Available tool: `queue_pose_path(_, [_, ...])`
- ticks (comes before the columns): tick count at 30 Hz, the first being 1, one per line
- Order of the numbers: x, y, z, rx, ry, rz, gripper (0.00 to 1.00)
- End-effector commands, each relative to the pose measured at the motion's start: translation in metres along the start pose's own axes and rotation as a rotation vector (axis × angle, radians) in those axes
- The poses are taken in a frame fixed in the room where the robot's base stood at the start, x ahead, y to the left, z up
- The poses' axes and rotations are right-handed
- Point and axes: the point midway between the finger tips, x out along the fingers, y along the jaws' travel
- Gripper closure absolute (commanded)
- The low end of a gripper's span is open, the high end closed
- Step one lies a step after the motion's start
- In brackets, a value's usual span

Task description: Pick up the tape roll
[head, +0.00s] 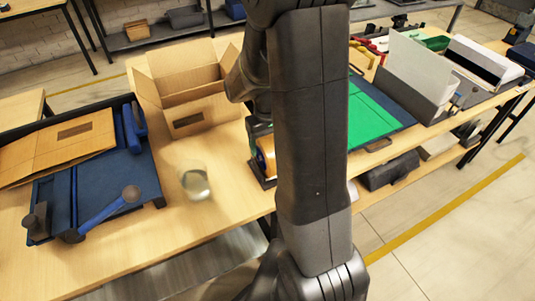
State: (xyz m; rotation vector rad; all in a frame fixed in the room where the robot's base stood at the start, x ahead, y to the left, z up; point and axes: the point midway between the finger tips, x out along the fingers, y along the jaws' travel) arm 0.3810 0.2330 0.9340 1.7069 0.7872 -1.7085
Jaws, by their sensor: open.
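A tan-orange roll (266,158), which looks like the tape roll, shows just left of my upright arm link in the head view. It sits at a dark, low frame or holder on the wooden table, and its right part is hidden behind my arm. My gripper (259,127) is just above the roll, partly covered by my arm. It is open, but its fingertips are hard to make out, and I cannot tell whether they touch the roll.
A blue tray (150,178) with flat cardboard and a blue-handled tool is at left. A green mat (372,122) and grey bins (415,82) lie right of my arm.

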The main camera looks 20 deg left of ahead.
Motion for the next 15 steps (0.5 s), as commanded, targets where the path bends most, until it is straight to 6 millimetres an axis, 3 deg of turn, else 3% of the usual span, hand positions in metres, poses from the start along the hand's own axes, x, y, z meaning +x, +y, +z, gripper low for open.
queue_pose_path(4, [0.0109, -0.0001, 0.0003, 0.000, -0.001, 0.000, 0.29])
queue_pose_path(11, [0.0119, -0.0001, 0.0001, 0.000, 0.000, 0.000, 0.29])
queue_pose_path(15, [0.0118, -0.0001, 0.0001, 0.000, 0.001, 0.000, 0.55])
